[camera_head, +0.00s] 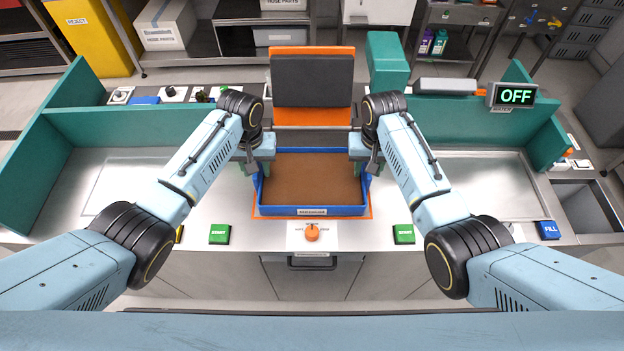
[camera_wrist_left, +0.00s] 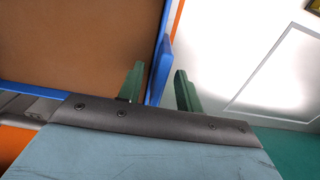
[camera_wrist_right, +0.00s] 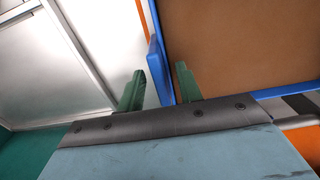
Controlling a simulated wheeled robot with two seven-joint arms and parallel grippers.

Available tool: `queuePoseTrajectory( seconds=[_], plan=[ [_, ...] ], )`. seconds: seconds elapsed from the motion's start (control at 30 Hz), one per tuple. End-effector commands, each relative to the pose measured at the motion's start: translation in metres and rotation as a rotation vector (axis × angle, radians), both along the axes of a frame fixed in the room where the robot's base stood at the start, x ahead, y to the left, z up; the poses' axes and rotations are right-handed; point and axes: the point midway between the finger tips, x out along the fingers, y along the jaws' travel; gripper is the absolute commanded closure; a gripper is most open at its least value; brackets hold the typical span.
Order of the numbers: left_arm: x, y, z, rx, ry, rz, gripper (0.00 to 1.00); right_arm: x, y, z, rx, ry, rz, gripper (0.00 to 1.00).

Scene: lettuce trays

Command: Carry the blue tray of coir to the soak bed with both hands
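The blue tray (camera_head: 312,210) is full of brown coir (camera_head: 312,178) and stands level on the counter's orange-edged place at the centre. My left gripper (camera_head: 263,168) is at the tray's left end. In the left wrist view its green fingers stand apart on either side of the blue end piece (camera_wrist_left: 165,62), with a gap showing. My right gripper (camera_head: 362,168) is at the right end, its fingers likewise apart around the blue end piece (camera_wrist_right: 155,66). Shallow metal beds lie left (camera_head: 120,185) and right (camera_head: 490,185); which is the soak bed I cannot tell.
Teal partitions (camera_head: 130,125) stand behind and beside the beds. An orange-and-black panel (camera_head: 312,85) rises behind the tray. Green buttons (camera_head: 220,234) and an orange knob (camera_head: 312,233) sit along the front edge. A display (camera_head: 515,95) at right reads OFF, above a blue FILL button (camera_head: 549,230).

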Motion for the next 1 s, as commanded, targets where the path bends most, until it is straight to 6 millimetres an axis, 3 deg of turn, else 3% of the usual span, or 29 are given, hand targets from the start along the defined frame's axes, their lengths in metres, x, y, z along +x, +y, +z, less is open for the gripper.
queuePoseTrajectory(
  seconds=[0.03, 0.27, 0.77, 1.0],
  plan=[
    [0.0, 0.0, 0.0, 0.0, 0.0, 0.0, 0.72, 0.0, 0.0, 0.0, 0.0, 0.0, 0.0, 0.72],
    [0.0, 0.0, 0.0, 0.001, 0.0, 0.001, 1.0, 0.0, 0.0, 0.0, -0.001, 0.0, 0.0, 1.0],
    [0.001, 0.003, 0.002, 0.006, -0.001, 0.003, 1.0, 0.001, -0.003, 0.002, -0.006, -0.002, -0.003, 1.0],
    [0.001, 0.004, 0.012, 0.009, 0.0, 0.004, 1.0, 0.001, -0.004, 0.012, -0.009, -0.001, -0.004, 1.0]
  ],
)
